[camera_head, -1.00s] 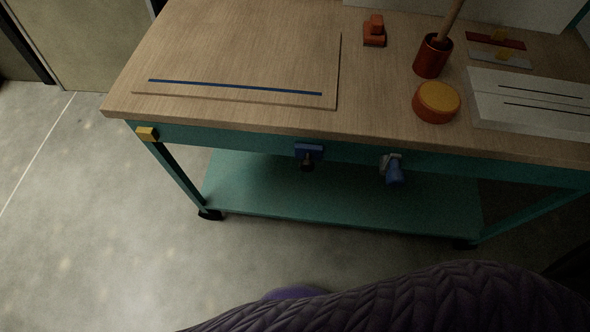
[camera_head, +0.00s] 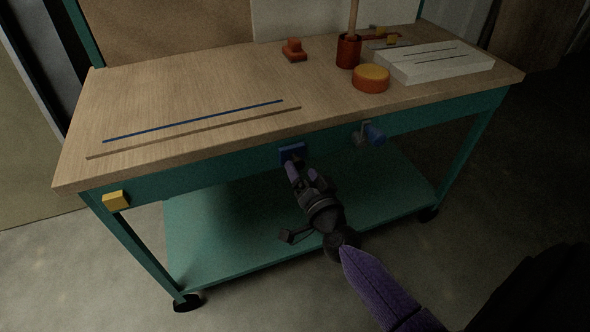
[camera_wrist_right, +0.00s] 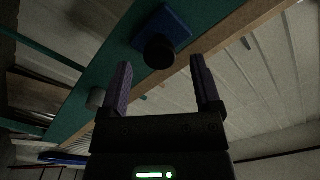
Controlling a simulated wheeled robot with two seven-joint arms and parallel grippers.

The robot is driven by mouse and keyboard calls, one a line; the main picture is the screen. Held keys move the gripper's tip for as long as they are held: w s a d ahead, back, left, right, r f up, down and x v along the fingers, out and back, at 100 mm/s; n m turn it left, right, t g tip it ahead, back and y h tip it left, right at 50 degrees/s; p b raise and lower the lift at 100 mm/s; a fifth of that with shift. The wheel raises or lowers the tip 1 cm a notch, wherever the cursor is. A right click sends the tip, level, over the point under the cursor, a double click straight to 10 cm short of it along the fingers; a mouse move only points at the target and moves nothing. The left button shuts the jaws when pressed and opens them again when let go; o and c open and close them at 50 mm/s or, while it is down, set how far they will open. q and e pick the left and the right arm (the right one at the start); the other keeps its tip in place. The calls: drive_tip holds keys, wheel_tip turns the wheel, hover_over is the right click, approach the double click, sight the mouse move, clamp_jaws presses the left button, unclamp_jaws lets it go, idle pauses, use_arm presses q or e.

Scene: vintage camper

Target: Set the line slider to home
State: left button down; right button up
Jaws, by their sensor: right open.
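No part is plainly marked as the line slider, so I cannot tell which one it is. On the bench's teal front rail a blue plate (camera_head: 292,152) is fixed; in the right wrist view the plate (camera_wrist_right: 176,27) carries a round black knob (camera_wrist_right: 159,52). My right gripper (camera_head: 304,174) is in front of this plate and hides the knob in the head view. In the right wrist view its fingers (camera_wrist_right: 161,66) are open, one on each side of the knob's line, with nothing gripped. I cannot tell if they touch it. My left gripper is out of view.
A blue handle (camera_head: 375,134) on a grey bracket sits right on the rail, a yellow block (camera_head: 116,200) left. The wooden top (camera_head: 190,95) holds a blue strip (camera_head: 200,120), a red block (camera_head: 294,49), a red cup (camera_head: 348,52), a round tin (camera_head: 371,80) and a white slotted box (camera_head: 440,66).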

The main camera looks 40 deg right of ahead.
sight(299, 167)
drive_tip(key=shift+x, duration=1.55)
clamp_jaws()
drive_tip(key=shift+f, duration=0.1)
